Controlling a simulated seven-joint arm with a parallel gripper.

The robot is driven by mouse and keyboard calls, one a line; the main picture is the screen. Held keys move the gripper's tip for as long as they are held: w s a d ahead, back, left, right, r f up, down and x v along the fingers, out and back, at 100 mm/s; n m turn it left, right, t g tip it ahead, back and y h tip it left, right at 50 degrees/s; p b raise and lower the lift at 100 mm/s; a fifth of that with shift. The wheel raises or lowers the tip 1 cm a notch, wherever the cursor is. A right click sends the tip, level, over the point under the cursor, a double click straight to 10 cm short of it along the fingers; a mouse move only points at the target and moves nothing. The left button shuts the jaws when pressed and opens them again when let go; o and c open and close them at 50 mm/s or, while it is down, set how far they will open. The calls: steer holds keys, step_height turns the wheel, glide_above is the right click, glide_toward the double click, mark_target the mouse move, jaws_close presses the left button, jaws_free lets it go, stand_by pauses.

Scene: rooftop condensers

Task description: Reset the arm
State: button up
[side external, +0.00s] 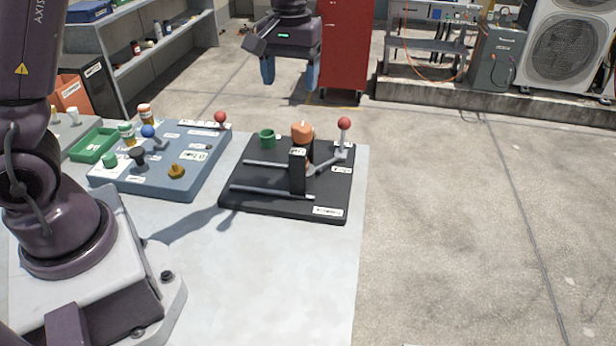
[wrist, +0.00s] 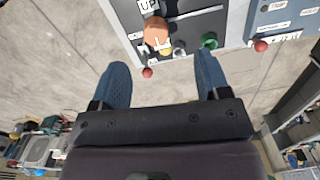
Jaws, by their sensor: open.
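My gripper (side external: 290,72) hangs in the air above and behind the black board, with its blue fingers pointing down. In the wrist view my gripper (wrist: 162,82) shows both blue fingers wide apart with nothing between them. The black board (side external: 280,206) on the table carries two rails, an upright black block, an orange knob (side external: 302,132), a green cup-like piece (side external: 267,139) and a red-balled lever (side external: 344,124). In the wrist view the orange knob (wrist: 157,32) and the red ball (wrist: 147,72) lie beyond the fingertips. My gripper touches none of them.
A blue-grey panel (side external: 160,185) with knobs and levers sits left of the black board. A green tray (side external: 93,144) is further left. A shelf (side external: 150,62), a red cabinet (side external: 345,45) and condenser units (side external: 565,45) stand behind. The floor at right is clear.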

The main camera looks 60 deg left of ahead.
steer(key=s+d+r+m+t, duration=0.2)
steer(key=s+r+m+t, duration=0.1)
steer(key=s, duration=0.7)
steer(key=s+d+r+m+t, duration=0.2)
steer(key=s+r+m, duration=0.3)
steer(key=s, duration=0.5)
steer(key=shift+s+d+r+t, duration=0.15)
steer(key=shift+d+r+t, duration=0.2)
steer(key=shift+d, duration=0.4)
steer(key=shift+f, duration=0.1)
